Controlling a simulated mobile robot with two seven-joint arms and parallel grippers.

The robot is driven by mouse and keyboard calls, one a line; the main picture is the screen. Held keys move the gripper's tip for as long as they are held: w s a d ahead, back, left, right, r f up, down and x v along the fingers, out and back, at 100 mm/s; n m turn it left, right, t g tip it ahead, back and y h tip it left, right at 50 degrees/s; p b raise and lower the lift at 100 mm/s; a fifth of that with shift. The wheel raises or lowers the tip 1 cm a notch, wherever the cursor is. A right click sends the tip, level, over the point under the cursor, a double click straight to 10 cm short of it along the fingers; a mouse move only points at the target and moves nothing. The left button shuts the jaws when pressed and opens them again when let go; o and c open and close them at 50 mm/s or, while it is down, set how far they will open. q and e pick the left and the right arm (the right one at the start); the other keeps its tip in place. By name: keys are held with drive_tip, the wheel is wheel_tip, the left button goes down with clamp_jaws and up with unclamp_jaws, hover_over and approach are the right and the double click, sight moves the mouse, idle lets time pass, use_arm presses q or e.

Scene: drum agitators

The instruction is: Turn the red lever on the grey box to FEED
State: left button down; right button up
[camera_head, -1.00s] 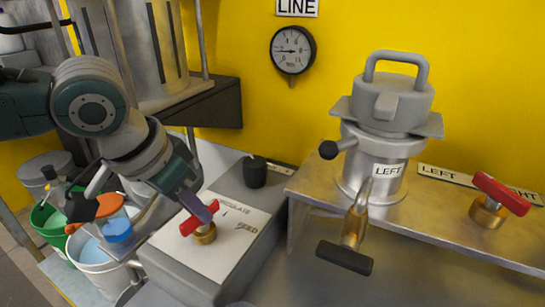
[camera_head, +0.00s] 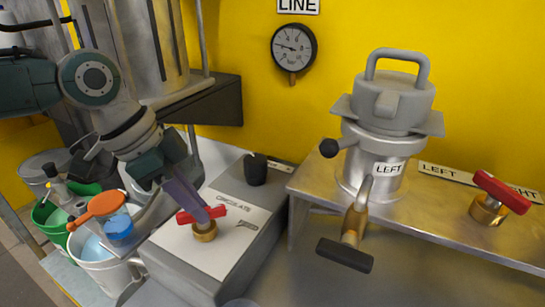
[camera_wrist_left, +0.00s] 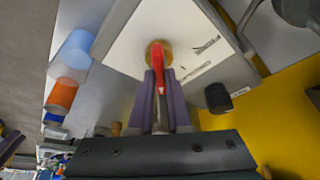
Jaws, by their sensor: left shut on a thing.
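The grey box (camera_head: 190,277) has a white top plate with the words CIRCULATE and FEED. Its red lever (camera_head: 220,211) sits on a brass stem (camera_head: 204,233) and lies nearly crosswise in the head view, its right end on the side of the two words. My left gripper (camera_head: 202,213) reaches down from the left, its purple fingers shut on the lever. In the left wrist view the red lever (camera_wrist_left: 158,77) lies between the two fingers (camera_wrist_left: 160,90). The fingers hide part of the lever. My right gripper is out of view.
A black knob (camera_head: 255,170) stands at the box's far end. To the right, a metal shelf (camera_head: 420,215) carries a lidded pot (camera_head: 385,150) and another red-handled valve (camera_head: 500,192). Buckets (camera_head: 95,262) stand at the left. A gauge (camera_head: 294,46) hangs on the yellow wall.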

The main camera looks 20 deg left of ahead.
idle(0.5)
use_arm(q)
drive_tip(key=c, duration=0.9)
unclamp_jaws()
drive_tip(key=shift+o, duration=0.2)
drive_tip(key=p+v, duration=0.1)
drive_tip(key=v, duration=0.9)
drive_tip(key=shift+f, duration=0.1)
